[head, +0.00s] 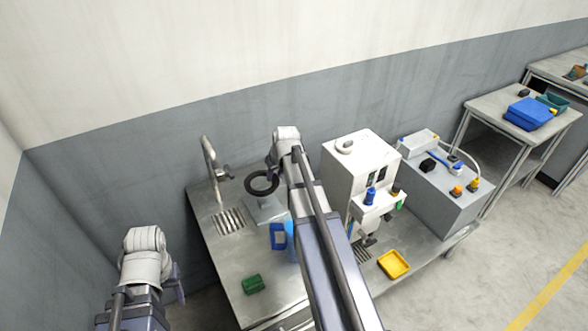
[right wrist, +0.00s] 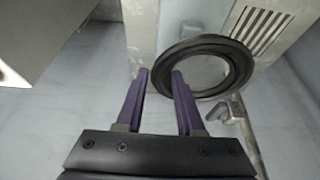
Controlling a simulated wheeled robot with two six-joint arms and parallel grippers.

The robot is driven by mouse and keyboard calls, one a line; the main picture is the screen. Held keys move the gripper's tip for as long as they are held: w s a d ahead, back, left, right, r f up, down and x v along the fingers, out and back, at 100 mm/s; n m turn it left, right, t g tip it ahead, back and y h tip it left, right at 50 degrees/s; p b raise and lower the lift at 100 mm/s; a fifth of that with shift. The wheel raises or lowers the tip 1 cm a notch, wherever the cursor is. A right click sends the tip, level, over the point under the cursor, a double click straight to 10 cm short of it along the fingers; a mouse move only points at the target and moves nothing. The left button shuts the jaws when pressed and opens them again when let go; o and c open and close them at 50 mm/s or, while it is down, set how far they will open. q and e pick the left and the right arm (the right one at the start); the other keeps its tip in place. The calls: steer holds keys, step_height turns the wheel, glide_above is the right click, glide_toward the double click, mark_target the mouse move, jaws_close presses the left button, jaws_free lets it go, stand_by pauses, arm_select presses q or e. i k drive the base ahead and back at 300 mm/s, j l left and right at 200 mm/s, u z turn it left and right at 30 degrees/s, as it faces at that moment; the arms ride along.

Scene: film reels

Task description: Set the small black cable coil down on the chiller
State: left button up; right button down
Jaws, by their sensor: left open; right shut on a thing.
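The small black cable coil (head: 262,192) is a thick dark ring, held up above the steel bench by its rim. In the right wrist view the coil (right wrist: 241,68) sits at the fingertips, its near rim between them. My right gripper (head: 272,168) is shut on it; the arm hides part of the bench. A tall white cabinet (head: 345,180) stands to the right of the coil, and a grey box (head: 435,195) stands further right. I cannot tell for sure which is the chiller. My left gripper (head: 178,288) is open, low at the left, away from the coil.
A small grey stand (head: 268,212) is below the coil, beside a tap (head: 212,160) and drain grille (head: 229,221). A green block (head: 253,284) and yellow tray (head: 394,264) lie nearer. A white ring (head: 344,146) lies on the cabinet. Several small items crowd the grey box.

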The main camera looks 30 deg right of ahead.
mark_target(374, 157)
steer(key=k+l, duration=0.4)
steer(key=l, duration=0.15)
steer(key=k+l, duration=0.1)
steer(key=l, duration=0.3)
steer(key=l+u, duration=0.15)
steer(key=l, duration=0.25)
steer(key=k+l, duration=0.15)
steer(key=l, duration=0.2)
steer(key=k+l+u, duration=0.1)
steer(key=l, duration=0.3)
steer(key=k+l+u, duration=0.1)
steer(key=l, duration=0.3)
